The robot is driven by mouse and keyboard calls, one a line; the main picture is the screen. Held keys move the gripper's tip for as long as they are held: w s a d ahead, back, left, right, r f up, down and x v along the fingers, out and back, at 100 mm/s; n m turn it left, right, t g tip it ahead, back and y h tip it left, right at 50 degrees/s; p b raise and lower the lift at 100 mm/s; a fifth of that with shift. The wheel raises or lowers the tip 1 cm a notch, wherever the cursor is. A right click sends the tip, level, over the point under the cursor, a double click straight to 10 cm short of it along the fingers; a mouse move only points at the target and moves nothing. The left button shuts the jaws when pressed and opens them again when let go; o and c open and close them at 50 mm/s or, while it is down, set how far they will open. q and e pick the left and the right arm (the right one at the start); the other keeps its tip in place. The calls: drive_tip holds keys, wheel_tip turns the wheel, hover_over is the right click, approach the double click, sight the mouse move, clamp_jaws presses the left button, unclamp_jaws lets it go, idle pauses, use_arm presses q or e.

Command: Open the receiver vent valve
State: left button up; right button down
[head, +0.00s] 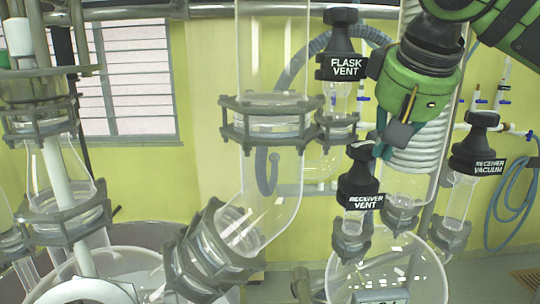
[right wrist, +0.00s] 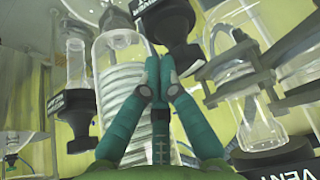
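The receiver vent valve (head: 360,184) is a black knob with a white-lettered label on a glass neck above the round receiver flask (head: 388,270). My right gripper (head: 382,150) is just above and to the right of its knob in the head view. In the right wrist view, the teal fingers (right wrist: 159,66) meet at their tips with nothing seen between them. A black knob (right wrist: 168,22), apparently the receiver vent's, is just beyond the tips; whether they touch it cannot be told. My left gripper is not in view.
The flask vent valve (head: 341,50) stands above and left of the receiver vent, and the receiver vacuum valve (head: 478,145) is to its right. A coiled glass condenser (head: 412,160) is close behind my right gripper. Glass piping (head: 270,190) stands left.

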drive_tip(key=shift+s, duration=0.1)
idle(0.4)
wheel_tip(320, 180, up, 6)
drive_tip(key=shift+s+d, duration=0.2)
drive_tip(key=shift+s, duration=0.05)
idle(0.5)
